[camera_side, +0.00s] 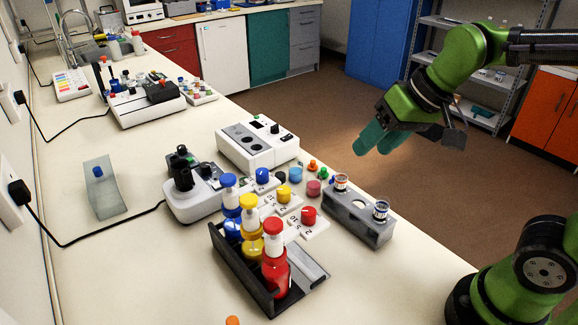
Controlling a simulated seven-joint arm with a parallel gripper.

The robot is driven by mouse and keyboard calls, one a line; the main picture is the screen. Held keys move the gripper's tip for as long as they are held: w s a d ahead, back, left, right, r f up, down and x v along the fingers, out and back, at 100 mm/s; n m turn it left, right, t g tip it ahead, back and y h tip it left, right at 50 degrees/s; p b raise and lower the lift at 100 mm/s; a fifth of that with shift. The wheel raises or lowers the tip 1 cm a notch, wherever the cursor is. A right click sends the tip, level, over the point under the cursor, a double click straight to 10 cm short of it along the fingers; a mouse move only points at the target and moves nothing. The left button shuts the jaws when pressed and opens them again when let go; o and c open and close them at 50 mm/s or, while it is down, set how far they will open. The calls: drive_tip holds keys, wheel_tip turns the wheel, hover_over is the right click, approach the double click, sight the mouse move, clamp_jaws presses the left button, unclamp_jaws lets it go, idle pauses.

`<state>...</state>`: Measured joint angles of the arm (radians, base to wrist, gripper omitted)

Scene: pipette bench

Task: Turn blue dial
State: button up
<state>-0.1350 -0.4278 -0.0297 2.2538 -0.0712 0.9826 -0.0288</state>
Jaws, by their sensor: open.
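The blue dial (262,176) sits on a small white plate on the bench, left of the centre of the picture. A yellow dial (284,193) and a red dial (308,215) sit on similar marked plates in a row running toward the lower right. My gripper (375,140), with teal fingers, is in the air at the upper right, over the floor side of the bench edge. It is open and empty, well apart from the dials. The exact pointer setting of the blue dial is too small to read.
A dark rack (262,290) with blue, yellow and red bottles stands just in front of the dials. A white device (257,144) stands behind them. A grey holder (355,222) with two small vials is to the right. Small coloured caps lie between.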

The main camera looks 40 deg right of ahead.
drive_tip(key=w+a+r+n+g+h, duration=0.1)
drive_tip(key=w+a+r+n+g, duration=0.15)
drive_tip(key=w, duration=0.35)
drive_tip(key=w+a+r+n+g, duration=0.1)
drive_tip(key=w+a+n, duration=0.15)
drive_tip(key=w, duration=0.35)
wheel_tip(320, 180, up, 4)
drive_tip(key=f+n+g+h, duration=0.1)
drive_tip(key=n+g, duration=0.1)
drive_tip(key=n, duration=0.1)
hover_over(262, 171)
wheel_tip(262, 171, down, 15)
drive_tip(key=shift+f, duration=0.2)
clamp_jaws()
